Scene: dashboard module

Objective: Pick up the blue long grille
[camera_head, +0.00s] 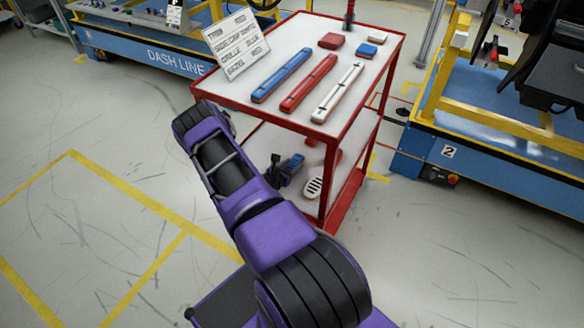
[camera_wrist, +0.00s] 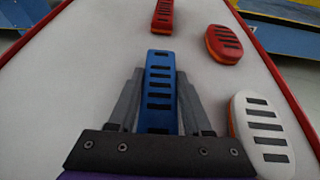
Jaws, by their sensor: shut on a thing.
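The blue long grille (camera_wrist: 159,88) is a narrow blue bar with dark slots across it. In the wrist view it stands between the two grey fingers of my gripper (camera_wrist: 160,100), which is shut on its sides. The grille's near end is hidden behind the gripper body. In the head view the blue grille (camera_head: 294,164) shows small at the cart's lower shelf, beside my dark gripper (camera_head: 276,168), partly hidden by my purple arm. I cannot tell whether it touches the shelf.
A red long grille (camera_wrist: 162,15), a red oval grille (camera_wrist: 223,44) and a white oval grille (camera_wrist: 262,132) lie nearby on the shelf. The red-framed cart's upper top (camera_head: 225,88) and its posts stand above and around. Blue, red and white bars lie on that top.

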